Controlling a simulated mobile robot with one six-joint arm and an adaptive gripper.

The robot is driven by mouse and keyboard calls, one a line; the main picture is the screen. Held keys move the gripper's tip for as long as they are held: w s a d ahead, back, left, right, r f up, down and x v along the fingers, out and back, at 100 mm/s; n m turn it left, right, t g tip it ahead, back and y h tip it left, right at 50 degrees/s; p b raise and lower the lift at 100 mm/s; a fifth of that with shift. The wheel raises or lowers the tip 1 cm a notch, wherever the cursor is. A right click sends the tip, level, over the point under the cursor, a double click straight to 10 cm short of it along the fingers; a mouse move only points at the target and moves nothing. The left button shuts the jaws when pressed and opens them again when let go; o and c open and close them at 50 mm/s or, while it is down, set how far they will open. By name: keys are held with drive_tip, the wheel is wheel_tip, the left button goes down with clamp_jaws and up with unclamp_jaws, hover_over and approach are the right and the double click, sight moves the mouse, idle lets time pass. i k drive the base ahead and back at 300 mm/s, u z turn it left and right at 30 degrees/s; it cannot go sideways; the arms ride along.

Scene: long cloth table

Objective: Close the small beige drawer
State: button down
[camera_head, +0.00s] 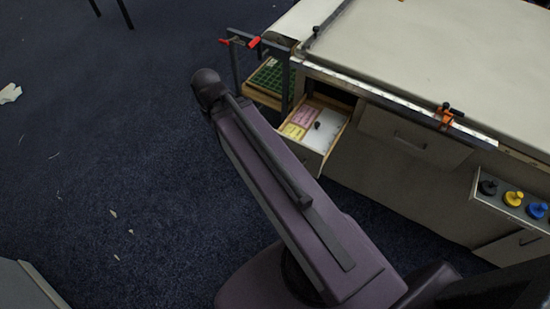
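A small beige drawer (314,158) stands pulled out from the left end of the table's front, below the tabletop. Pink and yellow cards, a white sheet and a small dark knob-like item show inside it.
A shut drawer (412,137) is right of the open one. A rack (508,199) holds black, yellow and blue knobs. Dark carpet (110,150) at left is mostly clear.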

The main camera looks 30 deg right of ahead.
sight(313, 160)
drive_tip(key=u, duration=0.05)
drive_tip(key=k, duration=1.5)
drive_tip(key=z, duration=0.85)
drive_tip(key=i, duration=1)
drive_tip(key=z, duration=0.05)
